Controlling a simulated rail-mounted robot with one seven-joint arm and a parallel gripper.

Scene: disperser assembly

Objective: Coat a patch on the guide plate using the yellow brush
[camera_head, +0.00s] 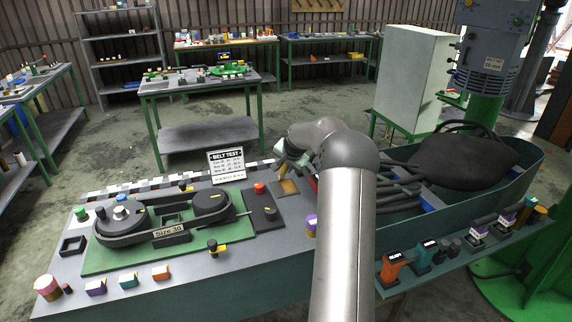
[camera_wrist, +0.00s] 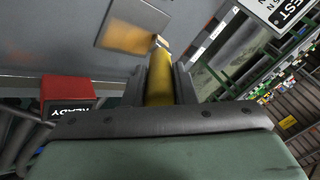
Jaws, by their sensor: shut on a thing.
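My gripper (camera_wrist: 159,88) is shut on the yellow brush (camera_wrist: 157,78), whose handle lies between the two fingers. The brush's pale tip points at the lower right corner of a square plate with a golden-brown patch (camera_wrist: 128,38). I cannot tell whether the tip touches it. In the head view my gripper (camera_head: 286,162) is behind my arm's wrist, just above the brown square plate (camera_head: 288,187), and the brush is mostly hidden there. The brown square looks like the guide plate, with a lighter metallic border in the wrist view.
A red READY block (camera_wrist: 68,93) stands close beside my gripper. The BELT TEST sign (camera_head: 227,165) stands behind the green base (camera_head: 98,262) with the belt and pulleys. A dark panel with a red button (camera_head: 259,188) lies left of the brown plate.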

